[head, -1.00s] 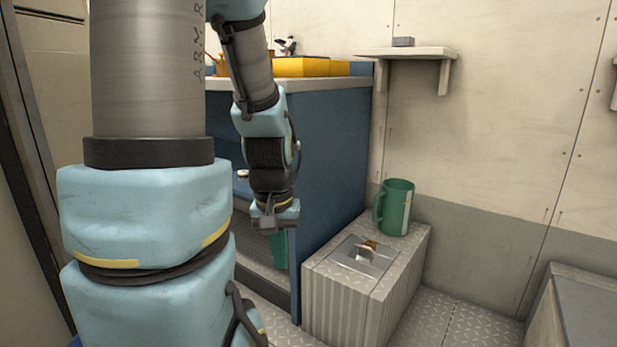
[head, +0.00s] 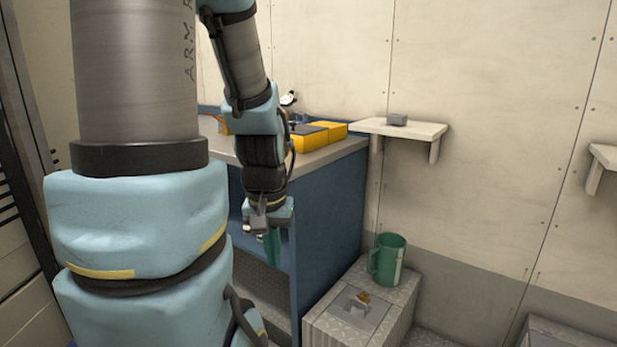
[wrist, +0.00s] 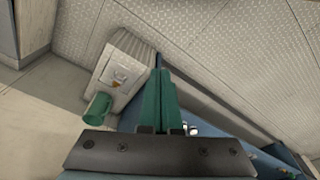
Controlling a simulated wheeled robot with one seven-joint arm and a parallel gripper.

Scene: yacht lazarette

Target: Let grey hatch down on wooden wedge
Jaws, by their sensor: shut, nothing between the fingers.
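The grey hatch (head: 350,322) is a small plate on top of a ribbed grey box. A small orange-brown piece (head: 363,297), probably the wooden wedge, is at the hatch; whether the plate rests on it or is tilted I cannot tell. Both show small in the wrist view, the hatch (wrist: 111,83) with the brown piece (wrist: 120,73) on it. My gripper (head: 272,250) points down, left of the box and apart from it, in front of the blue counter. Its green fingers (wrist: 160,95) are shut together with nothing between them.
A green mug (head: 387,260) stands on the back of the grey box (head: 318,322), beside the hatch. A wall shelf (head: 405,131) holds a small grey block. Patterned floor (wrist: 240,50) lies clear.

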